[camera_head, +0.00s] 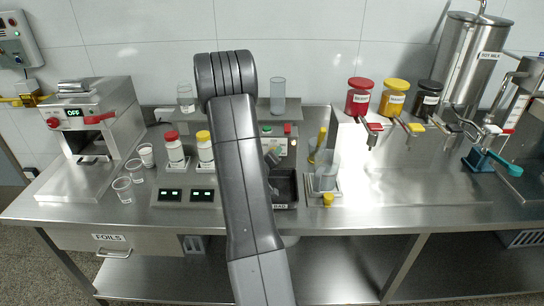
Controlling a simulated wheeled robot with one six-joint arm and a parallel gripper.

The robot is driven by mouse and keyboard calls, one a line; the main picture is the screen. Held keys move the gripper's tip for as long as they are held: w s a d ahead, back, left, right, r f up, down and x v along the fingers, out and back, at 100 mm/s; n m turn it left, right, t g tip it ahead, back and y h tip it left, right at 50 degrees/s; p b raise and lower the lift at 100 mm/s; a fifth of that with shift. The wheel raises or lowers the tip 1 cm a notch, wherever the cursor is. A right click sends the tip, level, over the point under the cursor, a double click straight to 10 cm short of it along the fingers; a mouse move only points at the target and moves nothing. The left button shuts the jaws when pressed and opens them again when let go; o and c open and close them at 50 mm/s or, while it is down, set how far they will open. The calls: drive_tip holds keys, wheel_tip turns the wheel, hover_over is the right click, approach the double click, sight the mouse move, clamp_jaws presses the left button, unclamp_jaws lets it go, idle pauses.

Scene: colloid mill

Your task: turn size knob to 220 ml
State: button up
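No knob with a readable size scale or 220 ml mark shows, so I cannot tell which one is the size knob. A small yellow knob (328,199) sits at the front of the metal stand below a clear jug (326,171). A red knob (53,122) is on the front of the machine at the left, beside its OFF display (73,113). My arm rises through the middle of the picture and hides part of the counter and the equipment behind it.
Clear cups (122,189) stand near the counter's left front. Red-capped (175,152) and yellow-capped bottles (205,150) stand behind two displays. A black tray (284,186) is right of my arm. Red, yellow and black jars (359,97) stand at the back. The right-centre counter (400,200) is clear.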

drive_tip(key=b+v, duration=0.1)
drive_tip(key=v, duration=1.1)
drive_tip(key=shift+b, duration=0.3)
drive_tip(key=p+x, duration=0.2)
drive_tip(key=x, duration=1.1)
drive_tip(key=shift+w+d+f, duration=0.1)
drive_tip(key=shift+w, duration=0.25)
drive_tip(key=shift+s, duration=0.1)
